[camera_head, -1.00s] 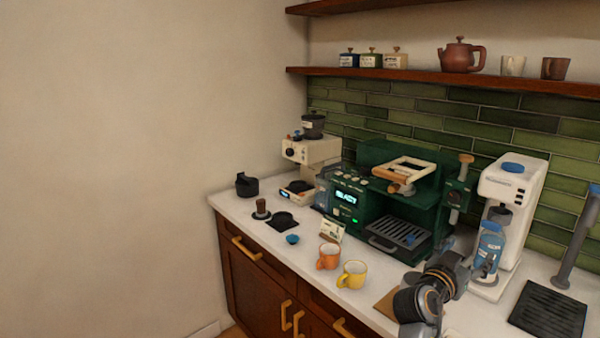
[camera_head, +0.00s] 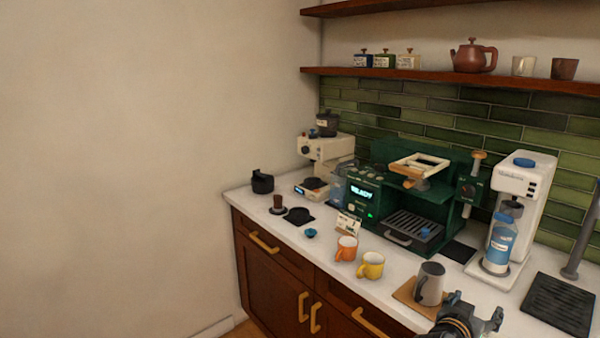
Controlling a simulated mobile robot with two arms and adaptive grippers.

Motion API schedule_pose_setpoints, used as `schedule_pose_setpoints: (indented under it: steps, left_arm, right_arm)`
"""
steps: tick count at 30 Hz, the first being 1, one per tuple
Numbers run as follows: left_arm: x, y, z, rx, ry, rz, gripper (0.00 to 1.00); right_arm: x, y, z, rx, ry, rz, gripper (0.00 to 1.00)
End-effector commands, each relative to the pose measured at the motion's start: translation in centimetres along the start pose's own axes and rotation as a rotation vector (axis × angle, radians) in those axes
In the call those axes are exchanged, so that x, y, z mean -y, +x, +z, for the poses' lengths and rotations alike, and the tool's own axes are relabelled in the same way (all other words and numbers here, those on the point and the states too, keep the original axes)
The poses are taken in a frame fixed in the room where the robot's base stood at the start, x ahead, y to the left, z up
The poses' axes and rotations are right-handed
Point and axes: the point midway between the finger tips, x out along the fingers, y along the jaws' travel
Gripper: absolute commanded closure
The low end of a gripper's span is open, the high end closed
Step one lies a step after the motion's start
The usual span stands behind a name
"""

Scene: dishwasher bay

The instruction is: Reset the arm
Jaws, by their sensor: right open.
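My right gripper (camera_head: 477,314) is at the bottom right, over the counter's front edge. Its fingers are spread and nothing is between them. A grey mug (camera_head: 430,284) stands upright on a tan mat (camera_head: 405,292) just behind and left of the gripper, apart from it. A blue-labelled bottle (camera_head: 497,245) stands in the white machine (camera_head: 523,192), farther back. My left gripper is not in view.
An orange mug (camera_head: 346,249) and a yellow mug (camera_head: 370,266) stand near the counter's front edge. The green espresso machine (camera_head: 405,205) stands behind them. A black drip tray (camera_head: 558,305) lies at the right. Wooden shelves run above.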

Motion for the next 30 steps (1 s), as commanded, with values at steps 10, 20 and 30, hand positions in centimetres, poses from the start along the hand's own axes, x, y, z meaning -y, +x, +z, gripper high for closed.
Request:
schedule_pose_setpoints:
  steps: [10, 20, 30]
  left_arm:
    - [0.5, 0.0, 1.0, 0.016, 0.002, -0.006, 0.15]
    - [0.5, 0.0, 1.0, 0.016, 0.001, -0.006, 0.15]
    - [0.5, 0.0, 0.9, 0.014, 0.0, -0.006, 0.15]
  right_arm:
    - [-4.5, -8.4, 15.3, 0.392, -0.253, -0.222, 0.3]
    - [-7.6, -20.3, 24.2, 0.712, -0.499, -0.544, 0.3]
    - [-10.3, -29.2, 27.4, 0.891, -0.647, -0.785, 0.3]
